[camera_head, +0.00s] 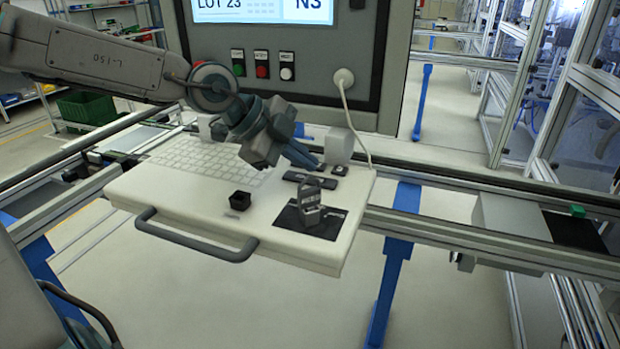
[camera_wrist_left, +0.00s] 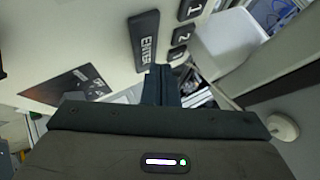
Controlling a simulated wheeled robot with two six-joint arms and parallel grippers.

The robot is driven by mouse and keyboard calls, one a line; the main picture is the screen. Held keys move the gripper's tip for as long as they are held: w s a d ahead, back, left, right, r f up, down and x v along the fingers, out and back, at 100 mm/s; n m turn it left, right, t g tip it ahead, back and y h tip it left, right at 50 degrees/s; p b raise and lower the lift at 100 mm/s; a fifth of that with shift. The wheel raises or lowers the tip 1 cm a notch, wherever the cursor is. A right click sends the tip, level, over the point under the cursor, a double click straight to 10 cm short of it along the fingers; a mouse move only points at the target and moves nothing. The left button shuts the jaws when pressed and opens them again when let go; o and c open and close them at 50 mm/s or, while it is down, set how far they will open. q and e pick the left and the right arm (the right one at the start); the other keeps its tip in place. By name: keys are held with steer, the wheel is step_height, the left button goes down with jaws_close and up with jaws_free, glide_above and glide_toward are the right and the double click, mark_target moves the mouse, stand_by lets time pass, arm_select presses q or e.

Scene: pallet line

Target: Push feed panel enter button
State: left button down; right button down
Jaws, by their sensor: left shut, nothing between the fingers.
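The enter button is a long dark key marked ENTER (camera_wrist_left: 145,40) in the left wrist view. In the head view a long dark key (camera_head: 302,177), likely the same one, lies at the back right of the white feed panel (camera_head: 190,205). My left gripper (camera_head: 314,164) is shut and empty, pointing down to the right with its fingertips just behind this key. In the left wrist view the closed fingertips (camera_wrist_left: 160,72) show at the near end of the ENTER key; I cannot tell whether they touch it. My right gripper is not in view.
Small number keys (camera_wrist_left: 182,34) sit beside the ENTER key. A control cabinet (camera_head: 355,60) with a hanging white cable (camera_head: 347,105) stands behind.

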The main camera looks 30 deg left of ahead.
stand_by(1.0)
arm_select(q)
steer(key=shift+f, duration=0.1)
stand_by(0.4)
steer(key=shift+f+b, duration=0.2)
steer(key=shift+b, duration=0.25)
steer(key=shift+f+b, duration=0.2)
steer(key=shift+b, duration=0.2)
steer(key=shift+f, duration=0.1)
